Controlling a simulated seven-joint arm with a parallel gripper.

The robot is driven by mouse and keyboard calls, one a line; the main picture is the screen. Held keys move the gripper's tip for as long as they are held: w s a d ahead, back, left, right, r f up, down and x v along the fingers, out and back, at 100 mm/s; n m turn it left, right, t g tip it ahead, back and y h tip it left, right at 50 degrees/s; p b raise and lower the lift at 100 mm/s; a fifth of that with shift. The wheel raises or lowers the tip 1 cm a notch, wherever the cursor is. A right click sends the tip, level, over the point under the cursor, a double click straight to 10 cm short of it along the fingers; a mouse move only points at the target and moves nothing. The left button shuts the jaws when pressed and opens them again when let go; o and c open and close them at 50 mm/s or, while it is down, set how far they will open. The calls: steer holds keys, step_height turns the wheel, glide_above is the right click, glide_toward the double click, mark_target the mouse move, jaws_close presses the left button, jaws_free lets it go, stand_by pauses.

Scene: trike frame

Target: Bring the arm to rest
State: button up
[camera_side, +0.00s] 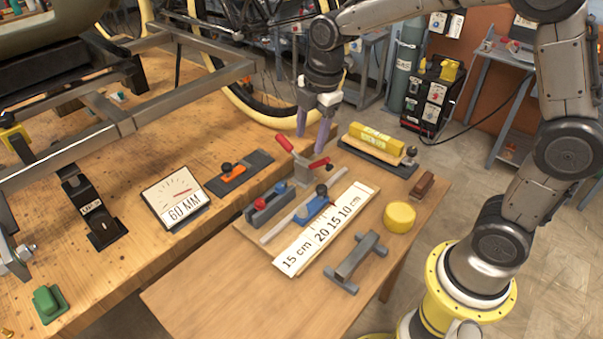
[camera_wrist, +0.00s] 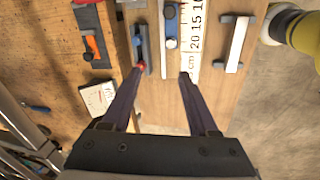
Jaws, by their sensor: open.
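My gripper (camera_side: 314,127) hangs above the back edge of the small table, its two purple fingers pointing down. In the wrist view the fingers of my gripper (camera_wrist: 163,72) are spread apart with nothing between them but the table below. My arm arches from its yellow base at the right over to the gripper. The red-handled clamp (camera_side: 303,165) stands just below and in front of the fingers in the side view. I cannot tell the exact height of the fingertips above it.
The small table (camera_side: 237,297) bears a ruler board (camera_side: 325,228), a yellow block (camera_side: 375,138), a yellow disc (camera_side: 399,216) and a grey stand (camera_side: 357,257). A 60 MM gauge (camera_side: 175,196) and the metal trike frame (camera_side: 165,85) are on the workbench at left. The table's front left is clear.

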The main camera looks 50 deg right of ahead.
steer(key=s+d+r+m+t, duration=0.1)
steer(key=s+r+m+t, duration=0.2)
steer(key=s+r+m, duration=0.6)
steer(key=s+f+m, duration=0.3)
steer(key=s+m, duration=0.4)
steer(key=s, duration=0.6)
steer(key=shift+s+d+f+t, duration=0.15)
steer(key=shift+s+d+t, duration=0.1)
steer(key=shift+t, duration=0.05)
